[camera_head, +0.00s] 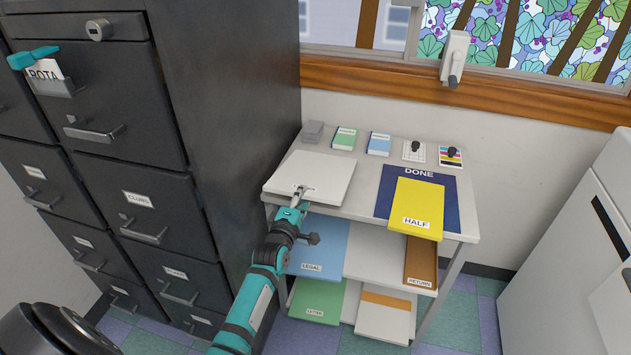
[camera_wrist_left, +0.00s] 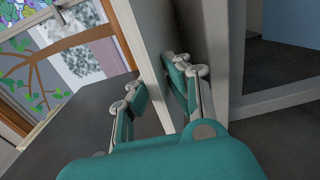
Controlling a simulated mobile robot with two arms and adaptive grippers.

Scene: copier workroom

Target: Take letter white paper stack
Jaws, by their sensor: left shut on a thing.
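The white paper stack (camera_head: 322,172) lies on the left part of the cart's top shelf, with its front edge at the shelf's front. My left gripper (camera_head: 301,196) reaches up from below and is shut on the stack's front edge. In the left wrist view, the two teal fingers (camera_wrist_left: 158,88) stand on either side of the white stack (camera_wrist_left: 146,38). I cannot tell whether the stack is lifted off the shelf. My right gripper is not in view.
The cart (camera_head: 452,220) also holds a yellow HALF stack (camera_head: 417,203) on a blue DONE mat (camera_head: 388,192), with several small items behind. Lower shelves hold a blue LEGAL stack (camera_head: 320,247) and a green LETTER stack (camera_head: 318,297). Dark cabinets (camera_head: 225,110) stand close at left.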

